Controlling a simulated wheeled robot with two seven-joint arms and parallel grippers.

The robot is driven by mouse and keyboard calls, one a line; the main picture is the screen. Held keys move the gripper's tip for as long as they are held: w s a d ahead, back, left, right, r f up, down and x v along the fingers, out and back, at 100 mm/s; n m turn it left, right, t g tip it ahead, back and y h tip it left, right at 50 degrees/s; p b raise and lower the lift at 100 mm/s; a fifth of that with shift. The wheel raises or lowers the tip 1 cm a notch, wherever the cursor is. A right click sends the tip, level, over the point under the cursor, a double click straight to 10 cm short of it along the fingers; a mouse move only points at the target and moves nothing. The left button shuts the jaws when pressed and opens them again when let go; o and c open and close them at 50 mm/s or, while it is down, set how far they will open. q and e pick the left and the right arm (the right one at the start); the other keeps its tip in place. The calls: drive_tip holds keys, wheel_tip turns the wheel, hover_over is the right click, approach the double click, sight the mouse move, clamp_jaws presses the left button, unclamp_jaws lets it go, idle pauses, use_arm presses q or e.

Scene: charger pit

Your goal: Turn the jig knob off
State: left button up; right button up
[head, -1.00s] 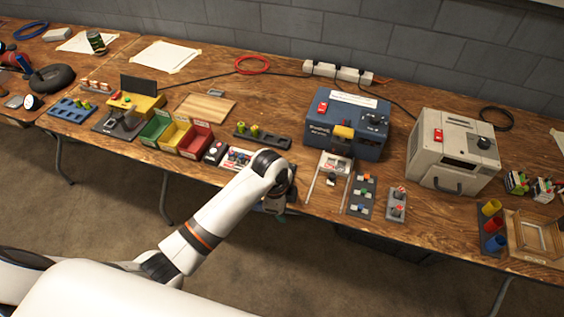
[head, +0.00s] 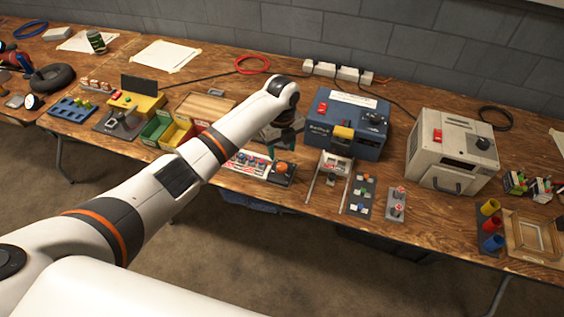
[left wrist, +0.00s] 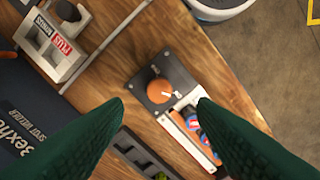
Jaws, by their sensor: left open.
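An orange round knob (head: 282,168) sits on a dark square plate near the front edge of the wooden table. In the left wrist view the knob (left wrist: 159,91) lies near the middle, with a small pale mark pointing right. My left gripper (head: 286,140) is above and just behind the knob in the head view, pointing down. In the left wrist view its two green fingers (left wrist: 162,102) are spread apart and empty, with the knob below and between the tips. The fingers look apart from the knob. My right gripper is in no view.
A panel with blue and red parts (head: 249,164) adjoins the knob plate on the left. A blue spot welder (head: 320,138) stands behind right, with a rail fixture (head: 318,187) in front of it. Colored bins (head: 178,135) stand to the left.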

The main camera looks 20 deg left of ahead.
sight(282, 167)
use_arm(q)
wheel_tip(282, 167, down, 6)
drive_tip(key=shift+f, duration=0.75)
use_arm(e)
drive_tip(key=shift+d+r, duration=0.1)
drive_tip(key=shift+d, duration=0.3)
use_arm(q)
drive_tip(key=c, duration=1)
